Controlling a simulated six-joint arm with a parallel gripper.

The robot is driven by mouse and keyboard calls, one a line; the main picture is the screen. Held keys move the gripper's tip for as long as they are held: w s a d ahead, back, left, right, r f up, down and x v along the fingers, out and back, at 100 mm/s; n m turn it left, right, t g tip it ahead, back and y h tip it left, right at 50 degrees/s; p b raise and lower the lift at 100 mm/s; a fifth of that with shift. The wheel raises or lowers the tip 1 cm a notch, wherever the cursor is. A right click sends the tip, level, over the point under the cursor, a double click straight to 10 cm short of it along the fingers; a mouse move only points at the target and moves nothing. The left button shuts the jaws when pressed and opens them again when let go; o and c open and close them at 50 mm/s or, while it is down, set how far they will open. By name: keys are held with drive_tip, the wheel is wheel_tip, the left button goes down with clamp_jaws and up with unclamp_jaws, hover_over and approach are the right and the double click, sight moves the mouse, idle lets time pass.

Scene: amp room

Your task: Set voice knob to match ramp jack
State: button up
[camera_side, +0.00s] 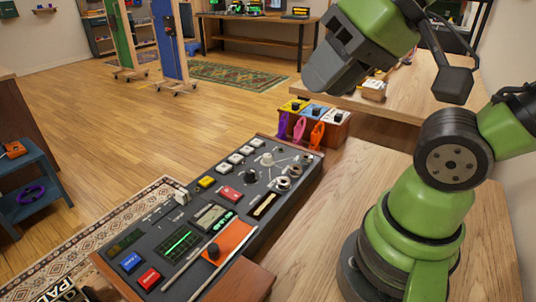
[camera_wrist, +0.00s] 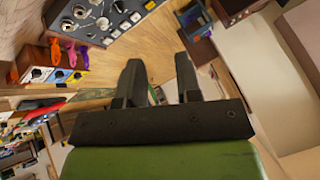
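The dark control panel (camera_side: 225,203) lies in a wooden frame at the lower middle of the side view. It carries a black knob (camera_side: 251,176), a pale knob (camera_side: 267,159) and several metal jacks (camera_side: 283,183) toward its far right end. Labels are too small to read, so I cannot tell which knob is voice or which jack is ramp. Part of the panel (camera_wrist: 92,38) shows at the top of the wrist view. My gripper (camera_side: 322,78) is raised well above and right of the panel. In the wrist view its fingers (camera_wrist: 158,82) are apart, with nothing between them.
Yellow, blue and white boxes with knobs (camera_side: 316,112) stand beyond the panel, with purple, pink and orange pieces (camera_side: 299,128) in front. A wooden bench (camera_side: 350,200) spreads right of the panel.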

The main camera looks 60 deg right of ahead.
drive_tip(key=shift+o, duration=1.4)
drive_tip(key=w+d+g+h, duration=0.1)
drive_tip(key=w+d+g, duration=0.1)
drive_tip(key=w, duration=0.4)
drive_tip(key=shift+d+f, duration=0.25)
drive_tip(key=shift+d, duration=0.05)
drive_tip(key=n+g+h, duration=0.1)
drive_tip(key=n+g, duration=0.1)
drive_tip(key=g, duration=0.3)
hover_over(268, 156)
wheel_tip(268, 156, down, 16)
wheel_tip(268, 156, down, 10)
drive_tip(key=shift+d+r, duration=0.1)
drive_tip(key=shift+r, duration=0.15)
drive_tip(key=c, duration=0.9)
